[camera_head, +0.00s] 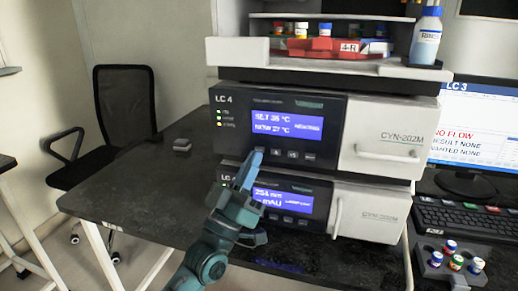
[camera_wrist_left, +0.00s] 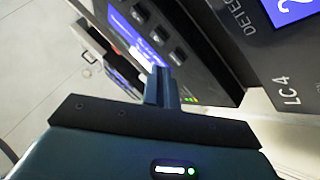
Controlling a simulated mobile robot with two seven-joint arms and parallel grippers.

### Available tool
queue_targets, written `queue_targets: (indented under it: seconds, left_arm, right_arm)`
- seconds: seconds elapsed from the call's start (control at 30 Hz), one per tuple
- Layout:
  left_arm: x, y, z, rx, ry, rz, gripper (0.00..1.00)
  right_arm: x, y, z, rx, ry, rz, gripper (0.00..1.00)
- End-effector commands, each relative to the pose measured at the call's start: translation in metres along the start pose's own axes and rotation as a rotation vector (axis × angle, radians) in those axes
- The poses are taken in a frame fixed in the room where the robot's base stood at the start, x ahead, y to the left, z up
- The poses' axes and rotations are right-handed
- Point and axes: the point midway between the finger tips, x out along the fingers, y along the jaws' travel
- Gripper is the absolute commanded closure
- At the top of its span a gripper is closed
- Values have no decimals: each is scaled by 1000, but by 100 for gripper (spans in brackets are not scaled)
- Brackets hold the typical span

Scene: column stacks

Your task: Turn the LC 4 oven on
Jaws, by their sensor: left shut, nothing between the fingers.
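The LC 4 oven (camera_head: 235,142) is the upper dark-fronted unit of the stack in the head view. Its lit blue display (camera_head: 287,123) reads SET 35 °C and NOW 27 °C, with small indicator lights (camera_head: 219,118) to the left. A row of buttons (camera_head: 292,154) lies under the display. My left gripper (camera_head: 255,157) is shut and empty, its tip close to the leftmost button. Contact cannot be told. In the left wrist view the shut fingers (camera_wrist_left: 160,88) point at a panel with several buttons (camera_wrist_left: 160,35). My right gripper is out of view.
A detector unit (camera_head: 322,217) with a lit display sits under the oven. A tray with a red rack (camera_head: 320,48) and a bottle (camera_head: 426,38) stands on top. A monitor, keyboard (camera_head: 465,217) and vial rack are at right. The dark bench (camera_head: 130,195) is mostly clear at left.

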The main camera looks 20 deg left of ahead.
Motion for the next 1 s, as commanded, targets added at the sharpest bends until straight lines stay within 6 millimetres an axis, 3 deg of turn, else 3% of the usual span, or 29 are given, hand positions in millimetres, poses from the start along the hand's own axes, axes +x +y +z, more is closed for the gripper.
queue_targets:
  seconds: [0.23,0.7,1.0]
  left_arm:
    - [-4,4,-4,-1,-1,0,100]
    - [-33,25,-25,0,-1,0,100]
    - [-35,25,-26,0,0,0,100]
  right_arm:
    - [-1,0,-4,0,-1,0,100]
    - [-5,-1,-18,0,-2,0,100]
    - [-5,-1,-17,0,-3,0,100]
